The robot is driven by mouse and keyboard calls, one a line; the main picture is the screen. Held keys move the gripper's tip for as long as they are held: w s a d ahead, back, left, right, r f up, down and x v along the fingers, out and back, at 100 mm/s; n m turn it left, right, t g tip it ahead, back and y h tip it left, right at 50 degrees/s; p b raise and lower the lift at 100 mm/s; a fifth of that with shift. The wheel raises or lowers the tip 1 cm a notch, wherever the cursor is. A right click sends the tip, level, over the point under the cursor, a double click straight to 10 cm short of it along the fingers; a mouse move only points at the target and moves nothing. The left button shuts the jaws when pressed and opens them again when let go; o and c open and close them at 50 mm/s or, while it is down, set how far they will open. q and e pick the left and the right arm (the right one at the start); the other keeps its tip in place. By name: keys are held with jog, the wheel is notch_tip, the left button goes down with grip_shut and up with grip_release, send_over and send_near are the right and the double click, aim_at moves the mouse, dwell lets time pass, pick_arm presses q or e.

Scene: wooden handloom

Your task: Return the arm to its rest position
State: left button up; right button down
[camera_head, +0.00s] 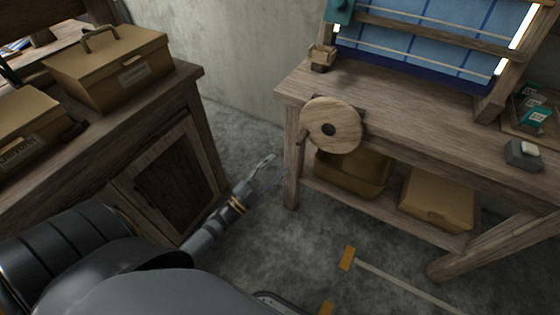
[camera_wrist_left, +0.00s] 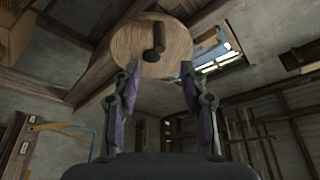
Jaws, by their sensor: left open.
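My left arm comes in from the lower left in the head view. Its gripper (camera_head: 268,172) hangs over the floor between the cabinet and the loom bench, apart from both. In the left wrist view the two fingers (camera_wrist_left: 158,100) are spread with nothing between them. A round wooden wheel with a handle (camera_head: 331,124) is on the left front edge of the bench. It also shows in the left wrist view (camera_wrist_left: 140,42), beyond the fingertips, with a gap. My right gripper is not in either view.
The loom bench (camera_head: 425,120) carries a blue cloth (camera_head: 425,40), with boxes (camera_head: 438,198) on its lower shelf. A wooden cabinet (camera_head: 190,85) at left holds lidded boxes (camera_head: 110,68). Grey floor (camera_head: 255,240) lies open between them, with a marking strip (camera_head: 400,283).

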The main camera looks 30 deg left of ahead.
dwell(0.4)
pick_arm(q)
jog(key=s+a+f+n+g+y, duration=0.2)
jog(key=a+f+n+g+y, duration=0.15)
jog(key=f, duration=0.85)
jog(key=s+a+f+n+g+y, duration=0.25)
jog(key=f+n+g, duration=0.2)
jog(key=f, duration=0.75)
jog(key=s+f+n+g+y, duration=0.2)
jog(key=s+f+g, duration=0.3)
jog(key=s+f, duration=0.4)
jog(key=s+d+f+n+g, duration=0.25)
jog(key=s+f+g, duration=0.35)
jog(key=s, duration=0.4)
jog(key=s+r+p, duration=1.1)
jog(key=s+p, duration=0.2)
jog(key=p, duration=0.7)
jog(key=shift+h, duration=0.3)
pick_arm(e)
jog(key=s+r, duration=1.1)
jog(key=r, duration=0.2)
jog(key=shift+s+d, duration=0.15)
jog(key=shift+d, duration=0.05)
pick_arm(q)
jog(key=shift+r+m, duration=0.1)
jog(key=shift+m, duration=0.15)
